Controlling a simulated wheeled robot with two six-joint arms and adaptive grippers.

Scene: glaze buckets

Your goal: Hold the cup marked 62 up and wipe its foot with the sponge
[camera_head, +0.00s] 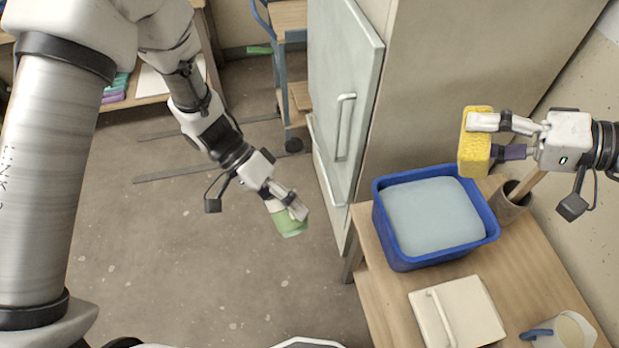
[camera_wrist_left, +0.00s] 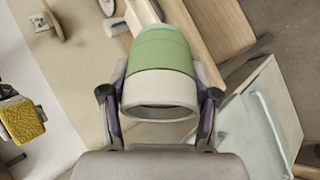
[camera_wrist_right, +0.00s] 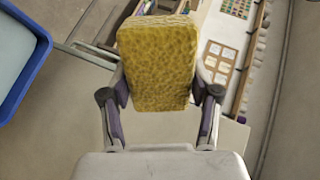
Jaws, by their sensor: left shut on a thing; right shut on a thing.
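A cup (camera_head: 289,221) with a green glazed band hangs over the open floor in the head view. My left gripper (camera_head: 287,207) is shut on it. In the left wrist view the cup (camera_wrist_left: 162,50) shows its green band and a pale section, between the fingers of the left gripper (camera_wrist_left: 160,108). No number can be read on it. A yellow sponge (camera_head: 474,142) is gripped by my right gripper (camera_head: 500,137) above the back of the table. The sponge (camera_wrist_right: 158,65) fills the space between the right gripper's fingers in the right wrist view. Cup and sponge are well apart.
A blue tub (camera_head: 400,258) of pale glaze stands on the wooden table (camera_head: 385,305) below the sponge. A lidded pale box (camera_head: 458,315), a jug (camera_head: 570,332) and a brown pot (camera_head: 512,200) stand around it. A fridge-like cabinet (camera_head: 335,95) rises between the arms.

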